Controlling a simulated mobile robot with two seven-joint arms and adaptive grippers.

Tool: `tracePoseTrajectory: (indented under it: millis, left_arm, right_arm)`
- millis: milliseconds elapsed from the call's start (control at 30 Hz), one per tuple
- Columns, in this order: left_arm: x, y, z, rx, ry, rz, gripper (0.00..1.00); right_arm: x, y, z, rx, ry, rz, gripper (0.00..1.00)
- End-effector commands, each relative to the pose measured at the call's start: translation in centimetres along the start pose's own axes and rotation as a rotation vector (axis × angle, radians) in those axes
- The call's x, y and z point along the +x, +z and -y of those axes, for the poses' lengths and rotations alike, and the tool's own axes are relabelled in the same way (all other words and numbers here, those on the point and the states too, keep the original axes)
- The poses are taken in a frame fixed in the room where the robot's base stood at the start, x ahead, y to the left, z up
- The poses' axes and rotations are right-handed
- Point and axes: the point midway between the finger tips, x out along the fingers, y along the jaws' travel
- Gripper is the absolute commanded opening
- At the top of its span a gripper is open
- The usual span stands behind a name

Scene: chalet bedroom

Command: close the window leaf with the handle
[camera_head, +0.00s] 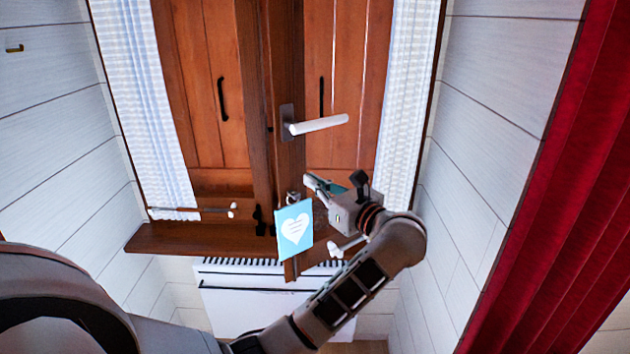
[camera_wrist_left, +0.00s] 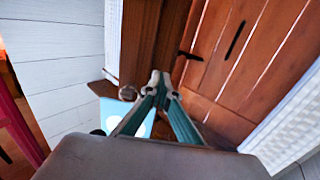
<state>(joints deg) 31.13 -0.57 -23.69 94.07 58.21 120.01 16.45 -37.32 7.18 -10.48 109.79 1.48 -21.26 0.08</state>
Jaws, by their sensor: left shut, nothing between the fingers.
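The window leaf (camera_head: 288,60) has a brown wooden frame and stands ajar, its lower corner projecting past the sill in the head view. Its white lever handle (camera_head: 318,125) sits on a dark plate and points right, roughly level. My left gripper (camera_head: 312,182) is below the handle, apart from it, with its fingers shut and empty, close to the leaf's lower part. In the left wrist view the fingertips (camera_wrist_left: 160,82) meet in front of brown wood. Whether they touch the leaf I cannot tell. My right gripper is not in view.
A light-blue tag with a white heart (camera_head: 294,229) hangs beside the gripper. Brown shutters (camera_head: 210,80) with dark pulls stand behind, between white curtains (camera_head: 140,90). A wooden sill (camera_head: 190,238) and white radiator (camera_head: 250,300) are below. A red curtain (camera_head: 555,200) hangs right.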

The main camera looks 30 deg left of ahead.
Motion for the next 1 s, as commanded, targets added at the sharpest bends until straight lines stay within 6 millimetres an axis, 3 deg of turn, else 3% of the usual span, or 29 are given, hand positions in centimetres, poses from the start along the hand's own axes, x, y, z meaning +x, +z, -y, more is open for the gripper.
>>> tracePoseTrajectory:
  millis: [400, 800, 1000]
  left_arm:
    - [0.5, -0.1, 0.0, 0.000, 0.001, 0.000, 0.00]
    - [8.5, -0.4, 0.3, 0.001, 0.003, 0.002, 0.00]
    - [9.9, -0.1, 0.5, 0.001, 0.001, 0.001, 0.00]
  right_arm:
    - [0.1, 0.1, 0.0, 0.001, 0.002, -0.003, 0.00]
    - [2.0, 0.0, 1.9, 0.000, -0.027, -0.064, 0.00]
    - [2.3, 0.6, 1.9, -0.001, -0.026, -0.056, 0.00]
